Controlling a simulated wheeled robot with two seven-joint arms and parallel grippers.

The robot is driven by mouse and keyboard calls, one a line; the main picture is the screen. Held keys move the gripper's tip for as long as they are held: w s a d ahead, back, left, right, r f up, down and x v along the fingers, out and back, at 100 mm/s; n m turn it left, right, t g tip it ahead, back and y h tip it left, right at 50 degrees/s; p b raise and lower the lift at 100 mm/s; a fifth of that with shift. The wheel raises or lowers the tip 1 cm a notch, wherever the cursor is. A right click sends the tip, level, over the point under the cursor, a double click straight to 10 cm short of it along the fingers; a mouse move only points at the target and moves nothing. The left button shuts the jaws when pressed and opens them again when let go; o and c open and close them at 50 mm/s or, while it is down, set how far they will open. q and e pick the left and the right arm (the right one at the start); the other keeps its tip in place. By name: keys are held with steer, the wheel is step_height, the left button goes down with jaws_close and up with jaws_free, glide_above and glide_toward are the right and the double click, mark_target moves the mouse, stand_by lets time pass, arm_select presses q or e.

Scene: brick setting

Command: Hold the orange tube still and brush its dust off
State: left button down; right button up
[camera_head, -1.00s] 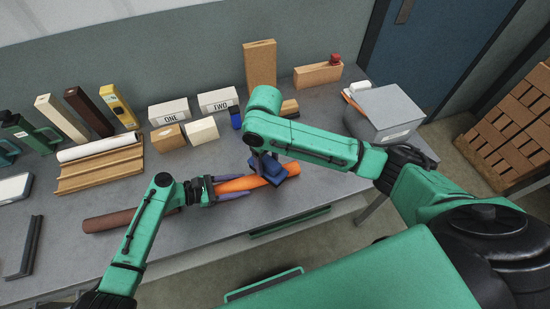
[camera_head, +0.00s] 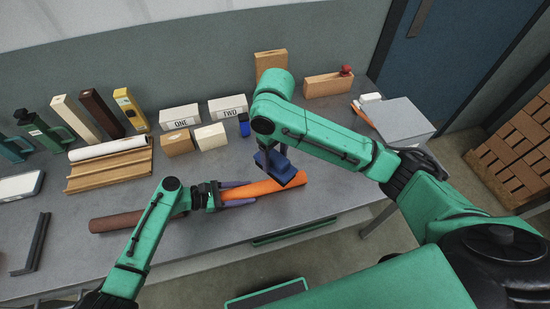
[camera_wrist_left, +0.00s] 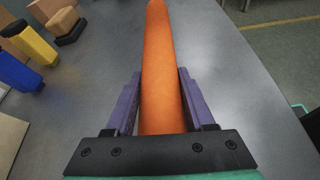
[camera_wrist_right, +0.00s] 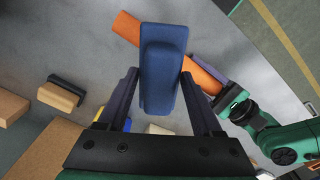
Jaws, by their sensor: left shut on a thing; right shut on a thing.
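The orange tube (camera_head: 278,184) lies on the grey table, its long axis running left to right. My left gripper (camera_head: 236,192) is shut on the tube from its left end; in the left wrist view the purple fingers flank the orange tube (camera_wrist_left: 159,70). My right gripper (camera_wrist_right: 160,95) is shut on a blue brush or block (camera_wrist_right: 162,60). In the head view the blue brush (camera_head: 277,165) is just over the tube, near its middle. I cannot tell whether it touches the tube. No dust is clearly visible on the tube.
A brown tube (camera_head: 115,222) lies left of my left gripper. White boxes marked ONE (camera_head: 180,117) and TWO (camera_head: 228,106), small blocks, and a wooden tray (camera_head: 110,168) stand behind. A grey box (camera_head: 402,122) is at the right. The table's front edge is close to the tube.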

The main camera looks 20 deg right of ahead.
arm_select(q)
steer(key=shift+c, duration=0.9)
jaws_free()
steer(key=v, duration=1.2)
